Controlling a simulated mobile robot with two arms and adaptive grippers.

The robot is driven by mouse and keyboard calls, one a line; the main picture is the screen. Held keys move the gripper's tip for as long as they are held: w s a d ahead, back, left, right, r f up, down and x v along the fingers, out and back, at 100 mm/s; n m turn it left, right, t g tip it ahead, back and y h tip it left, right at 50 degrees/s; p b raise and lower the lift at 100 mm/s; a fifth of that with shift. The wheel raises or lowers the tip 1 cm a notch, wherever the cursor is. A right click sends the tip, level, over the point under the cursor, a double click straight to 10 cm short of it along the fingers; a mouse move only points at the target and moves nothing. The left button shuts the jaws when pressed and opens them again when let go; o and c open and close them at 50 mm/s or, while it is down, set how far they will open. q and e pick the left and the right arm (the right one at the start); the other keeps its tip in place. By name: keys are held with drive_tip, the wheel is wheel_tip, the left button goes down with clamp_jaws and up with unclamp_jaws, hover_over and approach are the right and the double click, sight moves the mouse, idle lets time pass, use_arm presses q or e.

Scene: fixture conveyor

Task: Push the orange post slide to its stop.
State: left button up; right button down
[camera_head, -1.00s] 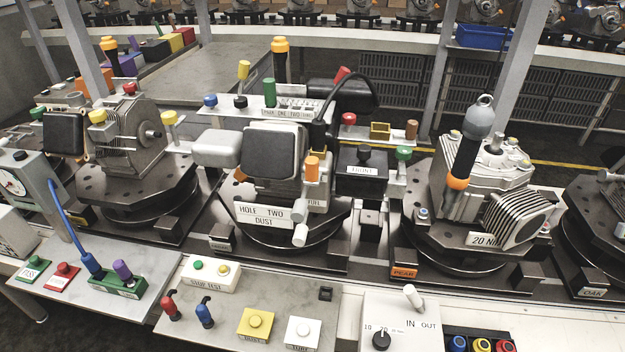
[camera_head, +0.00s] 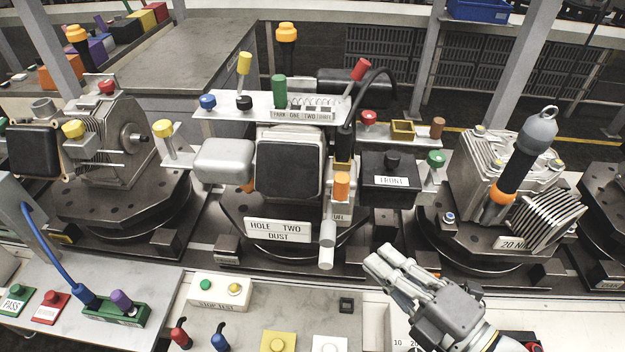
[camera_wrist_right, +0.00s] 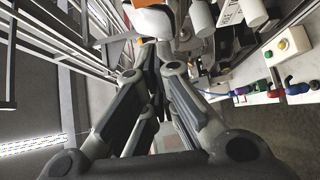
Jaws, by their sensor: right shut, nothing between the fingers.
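The orange post (camera_head: 342,186) stands upright on the front of the middle machine, right of its dark square cover (camera_head: 290,163). White cylinders (camera_head: 327,245) jut out below it. My right gripper (camera_head: 377,258) comes in from the lower right with its fingers together and empty. Its tips point up and left, below and to the right of the post, apart from it in the picture. In the right wrist view the fingers (camera_wrist_right: 158,75) fill the middle, and a small orange patch shows at the top edge; I cannot tell what it is. My left gripper is not in view.
A "HOLE TWO DUST" plate (camera_head: 278,231) is left of the cylinders. A black "FRONT" box (camera_head: 388,186) and a green knob (camera_head: 435,159) stand to the right. A black cable (camera_head: 362,85) arches above. The grey bench panel (camera_head: 290,303) has free room in front.

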sight(341, 187)
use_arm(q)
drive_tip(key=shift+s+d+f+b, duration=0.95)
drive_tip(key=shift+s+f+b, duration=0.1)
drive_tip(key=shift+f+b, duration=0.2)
use_arm(e)
drive_tip(key=w+d+x, duration=0.1)
drive_tip(key=x, duration=1.1)
drive_tip(key=shift+w+d+r+n+y, duration=0.3)
drive_tip(key=shift+r, duration=0.3)
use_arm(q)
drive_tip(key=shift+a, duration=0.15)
